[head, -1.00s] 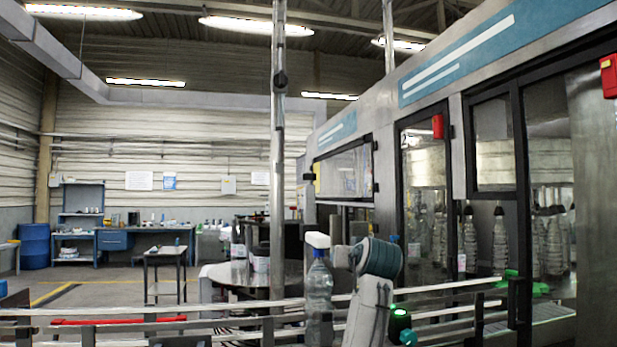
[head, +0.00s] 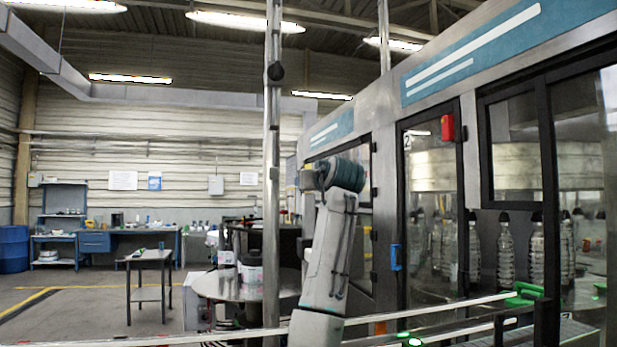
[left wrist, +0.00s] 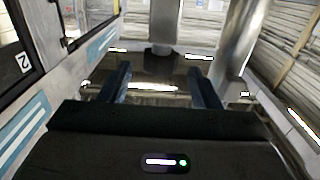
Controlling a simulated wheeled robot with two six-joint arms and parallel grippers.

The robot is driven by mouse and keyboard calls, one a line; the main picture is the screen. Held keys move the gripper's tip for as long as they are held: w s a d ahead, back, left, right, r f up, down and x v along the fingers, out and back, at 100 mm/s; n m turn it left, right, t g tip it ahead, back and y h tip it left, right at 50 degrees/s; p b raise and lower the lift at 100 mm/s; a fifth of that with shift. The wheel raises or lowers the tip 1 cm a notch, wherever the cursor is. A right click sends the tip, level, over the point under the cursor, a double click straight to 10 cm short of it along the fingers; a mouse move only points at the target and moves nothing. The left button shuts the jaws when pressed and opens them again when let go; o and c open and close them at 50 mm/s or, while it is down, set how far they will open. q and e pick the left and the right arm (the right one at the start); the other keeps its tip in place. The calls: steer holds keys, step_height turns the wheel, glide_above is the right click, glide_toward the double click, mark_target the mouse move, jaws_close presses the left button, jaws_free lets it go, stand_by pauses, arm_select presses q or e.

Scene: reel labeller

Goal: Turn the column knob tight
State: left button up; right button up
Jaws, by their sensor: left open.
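The steel column (head: 271,180) stands upright left of the picture's middle in the head view. A small dark knob (head: 276,72) sits on its upper part. An arm of mine rises just right of the column, its wrist below the knob's height; its fingers do not show there. In the left wrist view my left gripper (left wrist: 162,85) is open, with nothing held between its two fingers. A steel post (left wrist: 166,25) with a dark block at its lower end shows beyond the fingers; I cannot tell whether that block is the knob. My right gripper is not seen.
The labelling machine (head: 430,85) with glass doors and bottles inside fills the right. Conveyor rails (head: 430,312) run across the front. A round steel table (head: 225,287) stands behind the column. A small stand (head: 148,258) and blue workbench (head: 95,240) are farther left.

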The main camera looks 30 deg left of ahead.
arm_select(q)
steer(key=p+x, duration=0.1)
steer(key=x, duration=0.3)
steer(key=shift+w, duration=0.1)
steer(key=shift+a+f, duration=0.1)
steer(key=shift+c, duration=0.9)
steer(key=c, duration=0.8)
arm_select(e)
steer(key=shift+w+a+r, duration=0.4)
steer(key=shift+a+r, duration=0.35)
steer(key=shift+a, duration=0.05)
